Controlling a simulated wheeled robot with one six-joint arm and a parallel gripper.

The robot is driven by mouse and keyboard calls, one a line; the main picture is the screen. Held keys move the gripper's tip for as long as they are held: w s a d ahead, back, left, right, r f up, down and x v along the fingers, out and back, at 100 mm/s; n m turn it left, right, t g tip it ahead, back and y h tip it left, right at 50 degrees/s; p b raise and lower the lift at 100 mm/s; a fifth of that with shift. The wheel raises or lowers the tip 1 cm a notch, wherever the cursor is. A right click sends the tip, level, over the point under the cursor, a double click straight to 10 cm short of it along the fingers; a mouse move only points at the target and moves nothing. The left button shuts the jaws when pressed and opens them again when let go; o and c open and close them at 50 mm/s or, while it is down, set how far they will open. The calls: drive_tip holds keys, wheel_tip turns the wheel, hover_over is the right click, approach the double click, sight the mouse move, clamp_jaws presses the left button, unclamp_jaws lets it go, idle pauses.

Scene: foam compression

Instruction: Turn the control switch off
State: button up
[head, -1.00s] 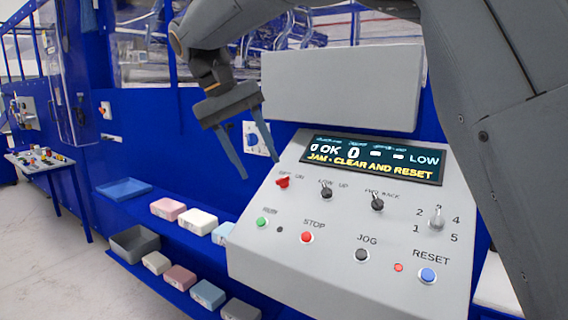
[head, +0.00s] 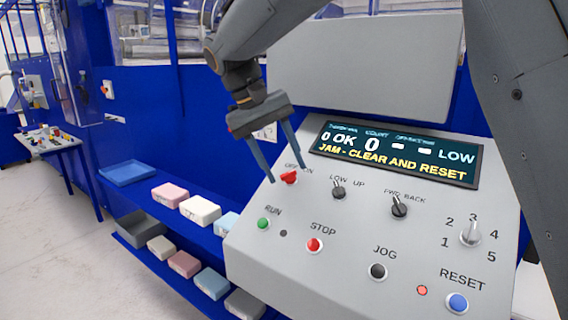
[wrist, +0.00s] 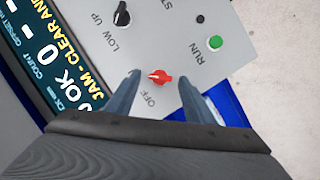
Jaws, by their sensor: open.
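The control switch is a red rotary knob (head: 288,177) with OFF and ON lettering, at the upper left of the grey sloped panel (head: 262,249). It also shows in the wrist view as a red knob (wrist: 160,77), with OFF readable near it. My gripper (head: 286,174) is open, its two blue-grey fingers pointing down at the panel on either side of the knob. In the wrist view my gripper (wrist: 160,88) has the knob between and just beyond the fingertips. I cannot tell whether either finger touches it.
A black LOW/UP knob (head: 338,190) stands right of the switch, and a green RUN button (head: 263,224) and red STOP button (head: 314,245) below. The display (head: 396,154) reads "JAM - CLEAR AND RESET". Foam blocks (head: 200,210) lie on blue shelves to the left.

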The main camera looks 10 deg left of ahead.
drive_tip(key=shift+d+f, duration=0.15)
drive_tip(key=shift+f, duration=0.25)
drive_tip(key=c, duration=1)
drive_tip(key=shift+c, duration=0.2)
